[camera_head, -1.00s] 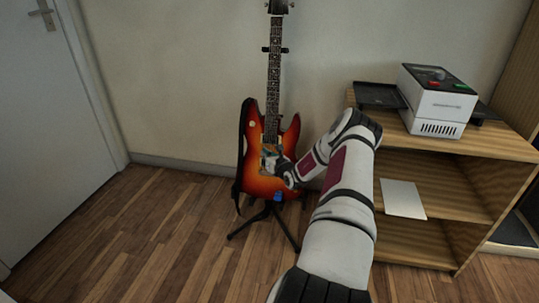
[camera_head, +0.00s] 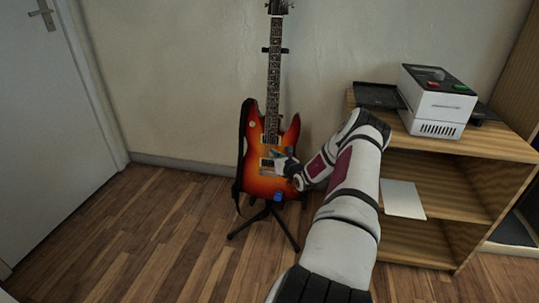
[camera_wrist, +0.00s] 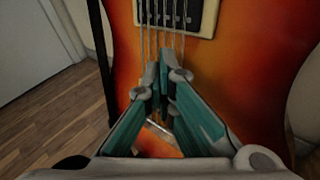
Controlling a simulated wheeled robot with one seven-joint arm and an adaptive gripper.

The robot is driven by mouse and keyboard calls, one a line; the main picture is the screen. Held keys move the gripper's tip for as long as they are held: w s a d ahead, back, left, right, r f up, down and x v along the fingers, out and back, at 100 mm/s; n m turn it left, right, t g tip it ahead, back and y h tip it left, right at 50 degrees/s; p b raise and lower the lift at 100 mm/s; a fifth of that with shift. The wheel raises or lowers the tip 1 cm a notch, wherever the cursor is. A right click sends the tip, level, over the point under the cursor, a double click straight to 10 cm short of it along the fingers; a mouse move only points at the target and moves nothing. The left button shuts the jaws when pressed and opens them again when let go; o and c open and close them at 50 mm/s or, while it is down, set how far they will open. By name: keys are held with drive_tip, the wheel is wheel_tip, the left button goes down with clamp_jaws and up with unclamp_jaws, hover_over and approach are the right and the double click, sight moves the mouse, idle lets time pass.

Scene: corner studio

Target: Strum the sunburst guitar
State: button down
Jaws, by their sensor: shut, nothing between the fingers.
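The sunburst guitar (camera_head: 256,182) stands upright on a black stand (camera_head: 263,222) against the wall. Its strings and a pickup (camera_wrist: 180,14) show at the top of the wrist view, over the orange body (camera_wrist: 245,60). My gripper (camera_head: 272,153) is in front of the lower body, by the strings. In the wrist view its teal and grey fingers (camera_wrist: 163,72) are closed together with nothing between them. The fingertips overlap the strings below the pickup; I cannot tell whether they touch. The fingers hide part of the strings and most of the bridge.
A wooden shelf (camera_head: 455,147) stands to the right, close to my arm, with a white machine (camera_head: 437,100) on top and a pale sheet (camera_head: 402,198) on a middle board. A white door (camera_head: 45,120) is at left. The wood floor (camera_head: 130,230) before it is clear.

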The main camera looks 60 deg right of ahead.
drive_tip(key=shift+s+d, duration=0.25)
drive_tip(key=shift+s, duration=0.35)
drive_tip(key=shift+s+d, duration=0.25)
drive_tip(key=shift+s, duration=0.35)
drive_tip(key=shift+s+d, duration=0.25)
drive_tip(key=shift+s, duration=0.35)
drive_tip(key=shift+s+a+r+p, duration=0.1)
drive_tip(key=shift+s+a+p, duration=0.1)
drive_tip(key=shift+a+p, duration=0.35)
drive_tip(key=shift+s+a+r+p, duration=0.15)
drive_tip(key=shift+a+p, duration=0.2)
drive_tip(key=shift+p, duration=0.3)
drive_tip(key=s+a+r+p, duration=0.1)
drive_tip(key=s+a+p, duration=0.1)
drive_tip(key=a+p, duration=0.4)
drive_tip(key=shift+s+a+r, duration=0.15)
drive_tip(key=shift+s, duration=0.15)
drive_tip(key=shift+r, duration=0.1)
